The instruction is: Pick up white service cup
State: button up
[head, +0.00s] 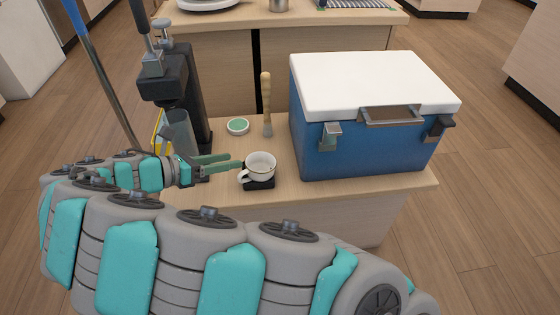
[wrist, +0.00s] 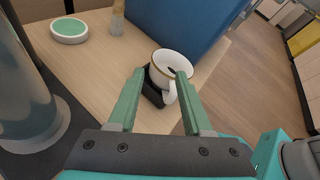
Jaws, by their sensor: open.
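The white service cup (head: 260,166) is white with a dark rim line and sits upright on the light wooden counter, on or against a small black block (head: 258,184). In the wrist view the cup (wrist: 170,62) lies just beyond the fingertips, with its handle (wrist: 170,93) toward my gripper (wrist: 158,75). The black block (wrist: 152,92) shows below and left of the cup there. In the head view my gripper (head: 241,163) is open and low at the cup's left side. I cannot tell whether a fingertip touches the cup.
A blue cooler with a white lid (head: 375,90) stands right of the cup. A brush (head: 267,110) and a small green-topped round dish (head: 238,126) are behind it. A tall dark device (head: 185,90) and a grey cylinder (head: 180,130) stand at left. The counter's front edge is close.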

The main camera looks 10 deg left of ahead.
aim_at(260, 155)
jog(key=shift+w+d+f, duration=0.25)
jog(key=shift+w+d, duration=0.05)
jog(key=shift+w, duration=0.15)
jog(key=shift+x, duration=3.5)
grip_shut()
